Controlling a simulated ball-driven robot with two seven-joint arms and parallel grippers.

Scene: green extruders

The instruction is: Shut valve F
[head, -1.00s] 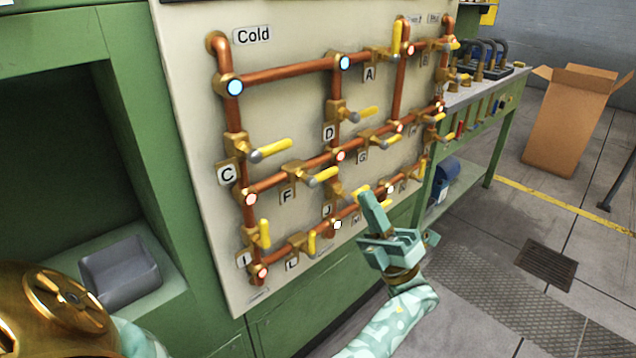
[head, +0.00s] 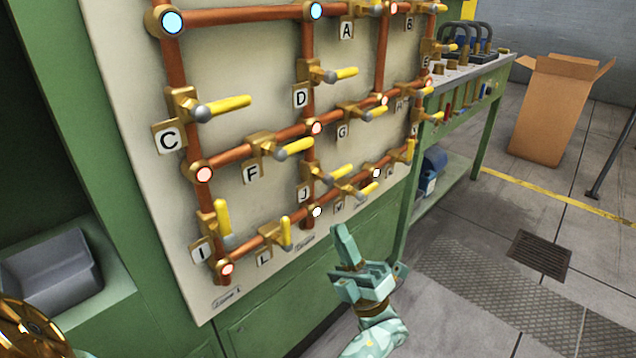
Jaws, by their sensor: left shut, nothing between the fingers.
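Valve F, with its yellow handle (head: 294,149), sits on the middle copper pipe, just above and right of the F label (head: 252,173). Its handle points right and slightly up, roughly along that pipe. My left gripper (head: 342,234) is shut and empty, fingers pointing up. In the picture it is below and to the right of valve F, near the lower edge of the panel, apart from the handle. My right gripper is not in view.
Other yellow-handled valves surround F: C (head: 225,108), D (head: 340,74), G (head: 372,115), J (head: 334,173), I (head: 222,217) and L (head: 286,232). The panel (head: 140,150) is upright. A workbench (head: 492,85) and cardboard box (head: 548,115) stand right. Floor beside the gripper is clear.

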